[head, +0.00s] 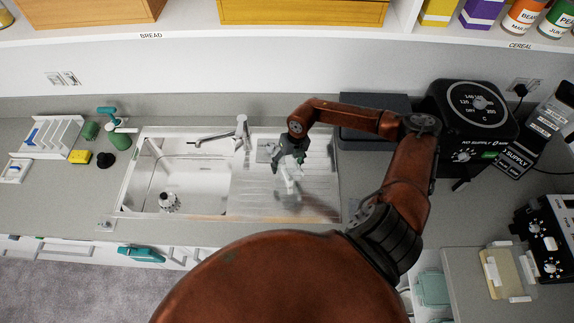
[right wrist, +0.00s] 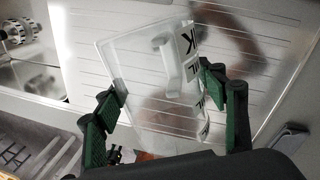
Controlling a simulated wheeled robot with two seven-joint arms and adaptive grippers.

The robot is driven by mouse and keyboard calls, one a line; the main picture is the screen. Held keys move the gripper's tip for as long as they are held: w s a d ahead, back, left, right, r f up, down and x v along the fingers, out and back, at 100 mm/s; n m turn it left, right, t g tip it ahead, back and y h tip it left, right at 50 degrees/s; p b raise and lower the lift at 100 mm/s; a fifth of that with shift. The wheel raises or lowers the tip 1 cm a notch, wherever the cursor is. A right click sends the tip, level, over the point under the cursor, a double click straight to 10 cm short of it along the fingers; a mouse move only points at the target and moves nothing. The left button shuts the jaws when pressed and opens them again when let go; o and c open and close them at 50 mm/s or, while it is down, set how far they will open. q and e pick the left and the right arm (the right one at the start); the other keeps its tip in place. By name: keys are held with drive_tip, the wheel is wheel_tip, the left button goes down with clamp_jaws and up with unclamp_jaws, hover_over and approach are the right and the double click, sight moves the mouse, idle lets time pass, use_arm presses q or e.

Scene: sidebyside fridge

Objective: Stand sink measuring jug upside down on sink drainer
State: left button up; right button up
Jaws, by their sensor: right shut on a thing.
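My right gripper (head: 286,158) is above the ribbed steel drainer (head: 258,202), right of the sink basin. It is shut on a translucent whitish jug (head: 291,183). In the right wrist view, the jug (right wrist: 150,75) sits between the green finger pads of the gripper (right wrist: 165,105). A pale handle and dark printed letters show on it. The drainer (right wrist: 90,35) lies behind it. I cannot tell whether the jug touches the drainer, or which way its mouth faces. My left gripper is not in view.
The sink basin (head: 190,178) holds a round strainer-like item (head: 169,202), with a tap (head: 241,132) behind. A black appliance (head: 468,115) stands at right. Much of the drainer is bare.

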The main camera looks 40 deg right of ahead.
drive_tip(key=shift+f+b, duration=0.35)
drive_tip(key=shift+f, duration=0.2)
drive_tip(key=o, duration=1.4)
drive_tip(key=shift+c, duration=0.2)
drive_tip(key=r, duration=0.4)
drive_tip(key=d+r, duration=0.1)
drive_tip(key=r, duration=0.3)
drive_tip(key=d+r, duration=0.1)
drive_tip(key=r, duration=0.3)
drive_tip(key=shift+s, duration=0.35)
drive_tip(key=shift+f, duration=0.1)
